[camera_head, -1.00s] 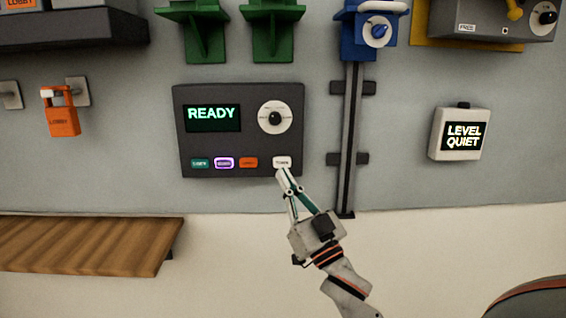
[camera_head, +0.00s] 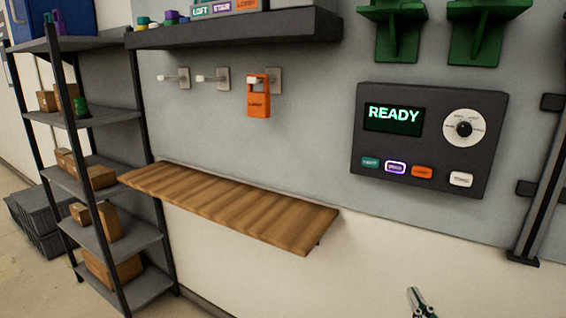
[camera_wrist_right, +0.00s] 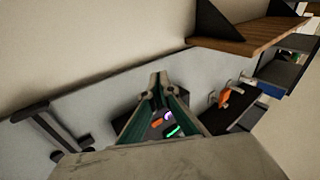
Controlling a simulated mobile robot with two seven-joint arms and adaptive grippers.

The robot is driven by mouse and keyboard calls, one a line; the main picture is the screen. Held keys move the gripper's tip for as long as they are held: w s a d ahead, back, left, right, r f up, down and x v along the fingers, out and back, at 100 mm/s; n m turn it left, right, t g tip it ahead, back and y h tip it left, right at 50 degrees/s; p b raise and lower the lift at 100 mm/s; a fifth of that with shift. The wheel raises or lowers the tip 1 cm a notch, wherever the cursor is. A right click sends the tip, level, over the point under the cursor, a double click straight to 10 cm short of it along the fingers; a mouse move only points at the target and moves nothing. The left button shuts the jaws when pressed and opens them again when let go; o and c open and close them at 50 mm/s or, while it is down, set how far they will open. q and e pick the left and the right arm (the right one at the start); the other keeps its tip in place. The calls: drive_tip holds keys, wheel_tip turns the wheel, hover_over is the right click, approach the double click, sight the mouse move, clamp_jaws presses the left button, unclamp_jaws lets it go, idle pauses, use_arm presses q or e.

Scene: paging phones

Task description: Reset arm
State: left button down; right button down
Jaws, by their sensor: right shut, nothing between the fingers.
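My right gripper (camera_head: 415,294) shows only at its tip at the bottom edge of the head view, below the dark control panel (camera_head: 430,180). It is shut and empty, and apart from the panel. In the right wrist view the gripper's fingers (camera_wrist_right: 158,84) come together in front of the panel and partly hide it. The panel reads READY and has a dial (camera_head: 464,129) and a row of coloured buttons, one of them white (camera_head: 461,180). My left gripper is not in view.
A wooden shelf (camera_head: 230,207) juts from the wall left of the panel. An orange tag (camera_head: 259,102) hangs on a hook above it. A dark ledge (camera_head: 240,31) is higher up. A rack with boxes (camera_head: 95,115) stands at the left. Green brackets (camera_head: 397,28) are above the panel.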

drive_tip(key=s+a+f+n+g, duration=0.1)
drive_tip(key=s+a+f+g, duration=0.3)
drive_tip(key=s+f, duration=0.6)
drive_tip(key=s+a+f+n+g+y, duration=0.1)
drive_tip(key=s+a+f+g, duration=0.3)
drive_tip(key=s+f, duration=0.7)
wheel_tip(320, 180, down, 8)
drive_tip(key=shift+s+a+f+n+y, duration=0.15)
drive_tip(key=shift+a+n+y, duration=0.2)
drive_tip(key=shift+a, duration=0.8)
